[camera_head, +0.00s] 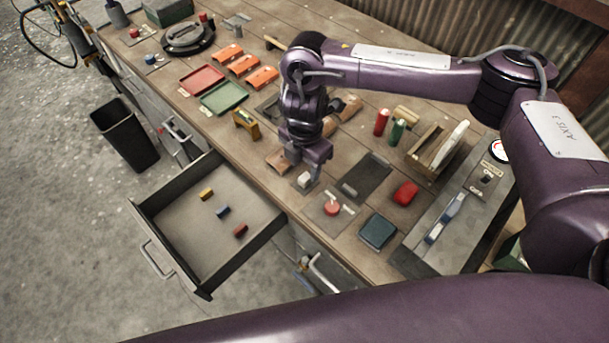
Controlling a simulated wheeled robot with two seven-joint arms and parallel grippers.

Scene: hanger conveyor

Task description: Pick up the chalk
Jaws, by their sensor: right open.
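My right gripper (307,172) points down over the front part of the workbench. It is open, with a small whitish block (304,180) at its fingers; this may be the chalk, but I cannot tell for sure. I cannot tell whether the fingers touch it. A small light grey piece (349,190) lies on a dark mat (367,179) to the right. My left gripper is not in view.
The workbench (340,238) is crowded. Near the gripper are a plate with a red knob (331,208), a red block (405,193), a dark teal pad (377,231) and a wooden holder (432,148). Red (381,122) and green (396,132) cylinders stand behind.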

